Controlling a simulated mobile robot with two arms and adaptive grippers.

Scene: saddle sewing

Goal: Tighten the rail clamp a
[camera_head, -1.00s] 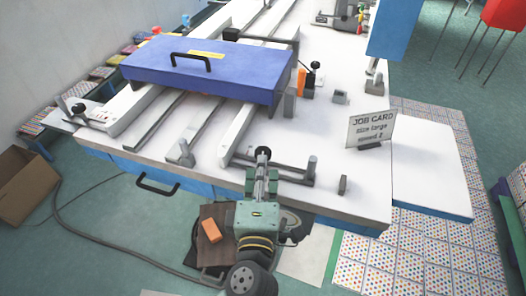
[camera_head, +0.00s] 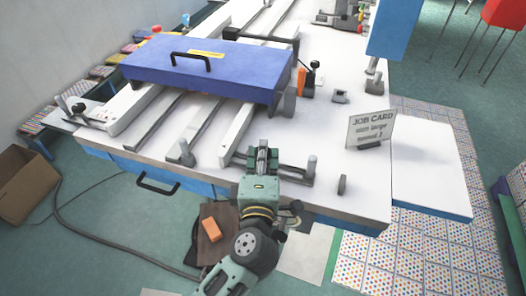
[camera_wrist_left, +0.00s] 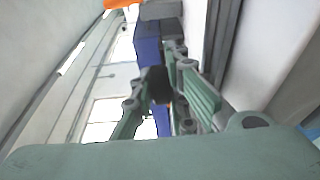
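A rail clamp with a dark bar and grey posts (camera_head: 309,169) sits at the front of the white table, at the near end of a rail. A similar clamp with a black knob (camera_head: 78,109) stands at the far left; I cannot tell which is clamp a. My left gripper (camera_head: 262,156) is at the front clamp, its fingers over the place of that clamp's black knob, which they largely hide. In the left wrist view, a dark piece (camera_wrist_left: 158,85) shows between the green fingers; whether they grip it is unclear. My right gripper is not in view.
A blue panel with a black handle (camera_head: 190,62) lies across the white rails behind the gripper. A job card (camera_head: 370,129) stands to the right. A small grey post (camera_head: 342,184) stands near the front edge. The tabletop around the card is mostly clear.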

